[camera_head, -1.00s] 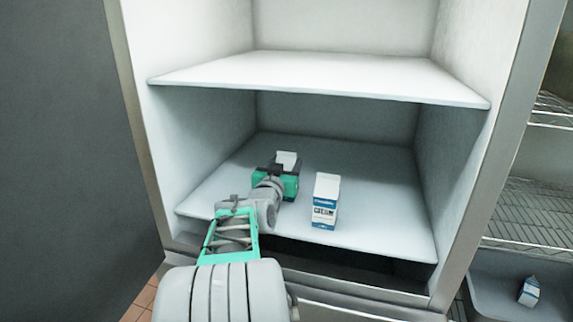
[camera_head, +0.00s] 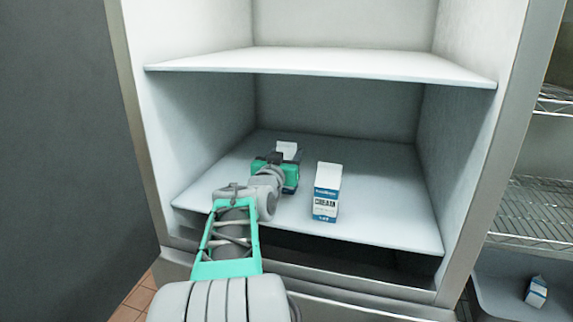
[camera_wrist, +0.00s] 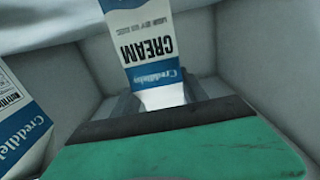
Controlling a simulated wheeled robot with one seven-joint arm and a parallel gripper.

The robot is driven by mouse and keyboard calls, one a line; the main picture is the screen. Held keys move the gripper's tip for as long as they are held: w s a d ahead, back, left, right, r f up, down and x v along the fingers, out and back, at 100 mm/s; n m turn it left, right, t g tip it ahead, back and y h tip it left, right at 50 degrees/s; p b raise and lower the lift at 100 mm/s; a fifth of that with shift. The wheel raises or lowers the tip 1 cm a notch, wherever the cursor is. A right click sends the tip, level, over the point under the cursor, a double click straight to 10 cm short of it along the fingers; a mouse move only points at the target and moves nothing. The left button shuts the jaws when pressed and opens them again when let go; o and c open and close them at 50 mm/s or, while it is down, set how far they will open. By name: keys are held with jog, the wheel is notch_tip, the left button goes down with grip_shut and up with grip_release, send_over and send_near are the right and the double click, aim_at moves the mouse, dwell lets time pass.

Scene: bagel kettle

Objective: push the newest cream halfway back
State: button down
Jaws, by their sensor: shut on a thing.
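A white and blue cream carton (camera_head: 287,148) stands on the fridge's lower shelf, left of centre, partly hidden by my gripper (camera_head: 284,162). My gripper is shut on this carton. The wrist view shows its label reading CREAM (camera_wrist: 148,45) upside down, with the fingers (camera_wrist: 155,103) at its near end. A second white and blue carton (camera_head: 327,192) stands upright on the same shelf, nearer the front and to the right. It also shows at the left of the wrist view (camera_wrist: 22,125).
The lower shelf (camera_head: 390,205) is clear at the right and behind the held carton. The upper shelf (camera_head: 330,65) is empty and hangs above my arm. A wire rack (camera_head: 540,215) stands at the right, above a grey bin (camera_head: 500,292) with another carton (camera_head: 536,292).

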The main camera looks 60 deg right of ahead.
jog(key=shift+w+d+r+p, duration=0.1)
jog(key=shift+d+r+p, duration=0.1)
jog(key=shift+d+p, duration=0.35)
jog(key=shift+w+d+r+p, duration=0.1)
jog(key=shift+d+r+p, duration=0.05)
jog(key=shift+d+p, duration=0.4)
jog(key=w+d+p, duration=0.1)
jog(key=d+p, duration=0.4)
jog(key=d, duration=0.5)
jog(key=shift+w+d+f, duration=0.3)
jog(key=shift+w+d, duration=0.05)
jog(key=c, duration=1)
grip_release()
jog(key=o, duration=0.5)
jog(key=shift+f, duration=0.1)
